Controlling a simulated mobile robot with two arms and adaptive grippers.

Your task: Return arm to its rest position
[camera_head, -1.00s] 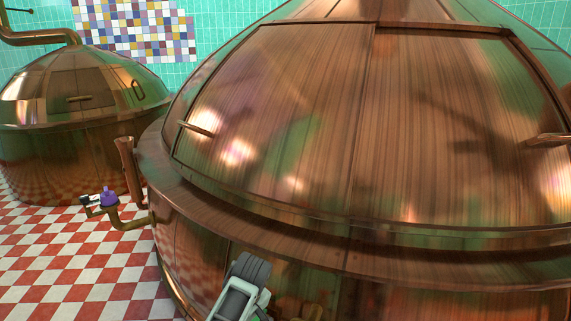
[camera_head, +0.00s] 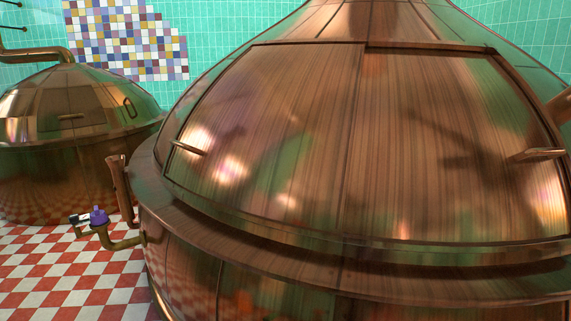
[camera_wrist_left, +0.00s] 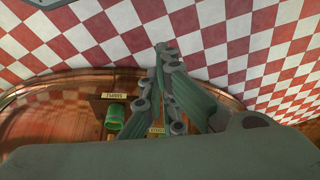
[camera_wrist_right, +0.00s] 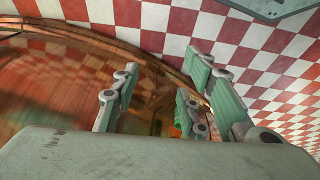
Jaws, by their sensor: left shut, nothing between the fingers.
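No arm or gripper of mine shows in the head view. In the left wrist view my left gripper (camera_wrist_left: 162,62) is shut and empty, its grey-green fingers drawn together at the tips. In the right wrist view my right gripper (camera_wrist_right: 162,75) is open, its fingers spread apart, and I see nothing held in it. Behind both grippers is the copper kettle's lower side, with the checkered floor beyond. The big copper kettle (camera_head: 300,150) fills most of the head view, its hatch panels closed.
A second copper kettle (camera_head: 75,115) stands at the far left. A pipe with a purple-topped valve (camera_head: 98,217) sticks out beside the big kettle. A green part (camera_wrist_left: 115,117) sits near small labels on the copper side. Open red-and-white floor (camera_head: 60,270) lies at the lower left.

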